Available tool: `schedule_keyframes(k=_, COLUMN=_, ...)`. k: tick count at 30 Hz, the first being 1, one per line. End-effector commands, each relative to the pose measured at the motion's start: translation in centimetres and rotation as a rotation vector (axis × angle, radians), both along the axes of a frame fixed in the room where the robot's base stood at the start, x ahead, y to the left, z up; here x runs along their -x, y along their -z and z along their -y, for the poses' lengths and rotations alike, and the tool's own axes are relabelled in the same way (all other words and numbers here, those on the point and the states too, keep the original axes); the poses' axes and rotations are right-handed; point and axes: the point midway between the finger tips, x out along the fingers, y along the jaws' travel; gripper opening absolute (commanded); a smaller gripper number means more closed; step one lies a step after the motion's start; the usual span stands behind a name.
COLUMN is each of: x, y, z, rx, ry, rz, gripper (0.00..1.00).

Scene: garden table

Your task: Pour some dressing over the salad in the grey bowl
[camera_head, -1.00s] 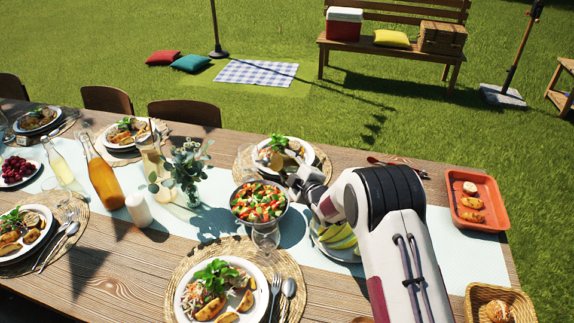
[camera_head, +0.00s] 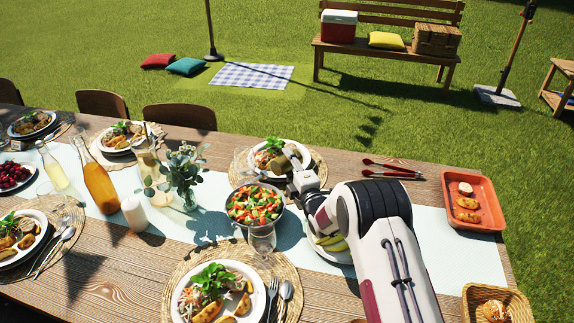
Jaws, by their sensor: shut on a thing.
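The grey bowl (camera_head: 282,213) stands mid-table, full of a chopped red, green and orange salad (camera_head: 254,204). My gripper (camera_head: 289,161) is just behind and right of the bowl, above its far rim in the picture. It is shut on a small tan thing (camera_head: 280,166), probably the dressing container, which is partly hidden by the fingers and overlaps the plate behind. I cannot make out its mouth or its exact tilt. No stream of dressing is visible.
A clear glass (camera_head: 262,240) stands close in front of the bowl. A vase of leaves (camera_head: 184,170), a white candle (camera_head: 134,214) and an orange bottle (camera_head: 99,184) stand left. Plates of food surround it. Red-handled tongs (camera_head: 390,168) and an orange tray (camera_head: 484,216) lie right.

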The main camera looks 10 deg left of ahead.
Motion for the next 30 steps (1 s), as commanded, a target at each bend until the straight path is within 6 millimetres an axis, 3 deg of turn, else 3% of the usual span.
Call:
schedule_keyframes(k=18, x=0.5, y=-3.6, z=-0.4, rx=0.201, ry=0.0, rz=0.321, gripper=0.08)
schedule_keyframes(k=30, x=0.6, y=-4.3, z=-0.4, rx=0.245, ry=0.001, rz=0.388, gripper=0.08)
